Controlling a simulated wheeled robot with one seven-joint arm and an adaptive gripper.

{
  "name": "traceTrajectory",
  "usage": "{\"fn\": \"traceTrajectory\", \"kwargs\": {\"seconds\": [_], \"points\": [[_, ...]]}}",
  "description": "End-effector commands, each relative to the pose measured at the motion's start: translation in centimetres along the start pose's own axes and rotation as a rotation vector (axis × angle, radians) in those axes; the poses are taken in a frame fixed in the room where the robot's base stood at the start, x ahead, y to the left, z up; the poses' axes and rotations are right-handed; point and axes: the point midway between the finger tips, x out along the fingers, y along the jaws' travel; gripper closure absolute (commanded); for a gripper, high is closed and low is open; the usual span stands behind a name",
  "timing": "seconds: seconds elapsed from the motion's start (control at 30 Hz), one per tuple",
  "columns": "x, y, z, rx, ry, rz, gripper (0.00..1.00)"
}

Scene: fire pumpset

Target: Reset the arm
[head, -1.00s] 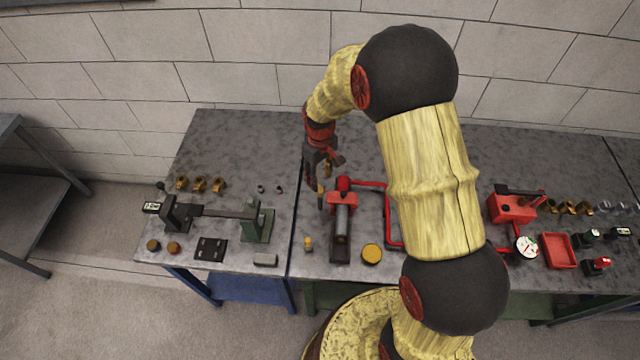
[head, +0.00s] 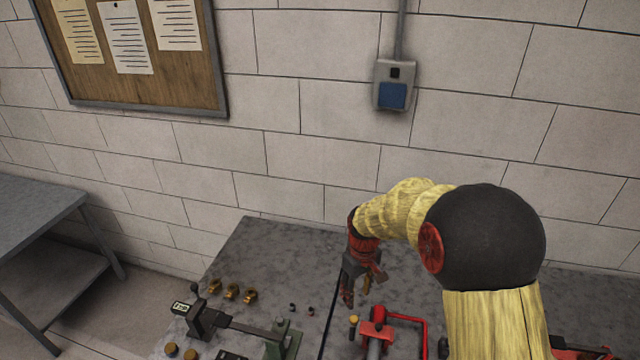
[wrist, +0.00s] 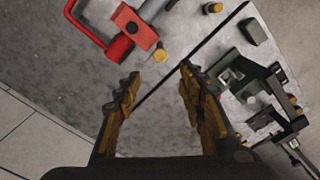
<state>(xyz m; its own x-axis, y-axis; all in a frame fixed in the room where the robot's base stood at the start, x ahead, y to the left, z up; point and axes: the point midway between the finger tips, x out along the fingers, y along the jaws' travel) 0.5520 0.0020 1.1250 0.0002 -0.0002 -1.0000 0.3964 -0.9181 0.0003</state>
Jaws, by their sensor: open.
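My gripper (head: 358,287) hangs over the bench top (head: 262,250), behind and a little left of the red pump unit (head: 376,328). In the wrist view my gripper (wrist: 160,92) shows its two fingers spread apart with nothing between them. Below it are bare grey bench and the dark seam between two bench tops. The red pump unit also shows at the upper left of the wrist view (wrist: 133,27), apart from the fingers. My arm bends down from the right in the head view.
A vise-like fixture (head: 245,328) stands at left, also at right in the wrist view (wrist: 262,95). Several brass fittings (head: 232,290) lie behind it. A grey side table (head: 40,225) stands far left. A notice board (head: 135,50) and a blue-fronted box (head: 393,88) are on the wall.

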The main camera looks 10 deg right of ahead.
Motion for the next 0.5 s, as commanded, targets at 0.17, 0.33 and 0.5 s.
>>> {"fn": "traceTrajectory", "kwargs": {"seconds": [0.17,0.33,0.5], "points": [[0.1,-0.2,0.4,0.059,-0.013,-0.005,0.6],[0.1,-2.1,4.9,0.165,-0.078,-0.026,0.6],[-2.4,-3.5,8.3,0.246,-0.058,-0.017,0.6]]}}
